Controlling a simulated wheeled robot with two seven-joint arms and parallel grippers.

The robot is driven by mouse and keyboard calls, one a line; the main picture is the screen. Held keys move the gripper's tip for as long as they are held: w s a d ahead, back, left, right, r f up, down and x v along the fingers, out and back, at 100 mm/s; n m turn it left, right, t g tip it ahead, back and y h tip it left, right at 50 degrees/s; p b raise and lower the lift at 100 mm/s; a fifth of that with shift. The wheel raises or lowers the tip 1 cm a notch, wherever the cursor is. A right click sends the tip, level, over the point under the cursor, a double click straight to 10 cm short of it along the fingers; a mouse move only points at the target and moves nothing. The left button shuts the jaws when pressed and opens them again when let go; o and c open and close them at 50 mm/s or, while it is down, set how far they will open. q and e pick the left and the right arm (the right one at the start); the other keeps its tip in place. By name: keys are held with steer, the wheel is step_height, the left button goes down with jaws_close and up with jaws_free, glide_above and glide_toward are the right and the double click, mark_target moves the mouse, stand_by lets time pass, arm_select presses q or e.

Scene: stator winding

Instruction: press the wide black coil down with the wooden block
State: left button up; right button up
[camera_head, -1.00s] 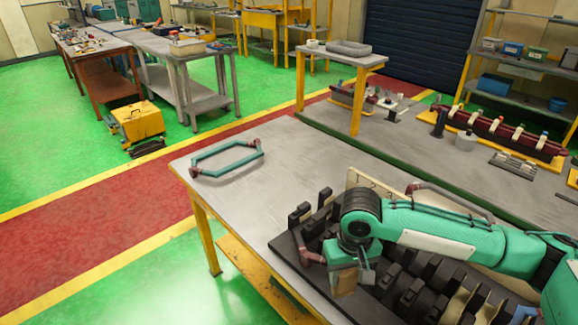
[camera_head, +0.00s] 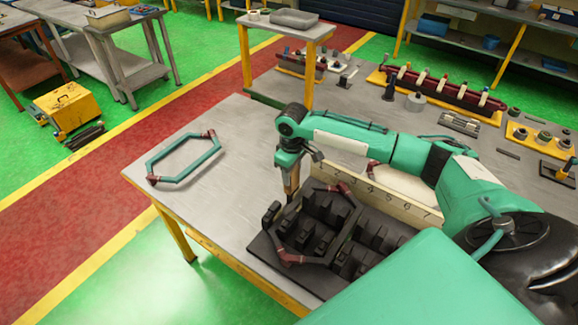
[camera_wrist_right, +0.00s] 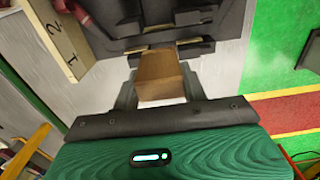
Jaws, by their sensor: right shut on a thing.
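The wide black coil, with red-brown ends (camera_head: 290,258), lies in the slots of the dark slotted stator block (camera_head: 372,272) in the head view. How deep it sits is hard to tell. My right gripper (camera_head: 291,184) is shut on the wooden block (camera_wrist_right: 160,75), a brown block between its two dark fingers in the wrist view. In the head view it points down at the back left edge of the stator block, beside the numbered board. I cannot tell whether the wooden block touches anything. My left gripper is not in view.
A pale board numbered along its top (camera_head: 400,202) stands behind the stator block. A teal six-sided coil (camera_head: 185,155) lies on the grey table's left part, with clear table around it. A low bench behind holds a long dark red part (camera_head: 445,88).

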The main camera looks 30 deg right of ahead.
mark_target(292, 191)
steer(key=shift+s+f, duration=0.1)
steer(key=shift+f, duration=0.1)
steer(key=shift+f+b, duration=0.2)
steer(key=shift+b, duration=0.25)
steer(key=shift+f+b, duration=0.3)
steer(key=shift+b, duration=0.05)
steer(key=shift+f+b, duration=0.9)
steer(key=shift+b, duration=0.15)
steer(key=shift+f+b, duration=0.45)
steer(key=shift+b, duration=0.15)
steer(key=shift+f, duration=2.25)
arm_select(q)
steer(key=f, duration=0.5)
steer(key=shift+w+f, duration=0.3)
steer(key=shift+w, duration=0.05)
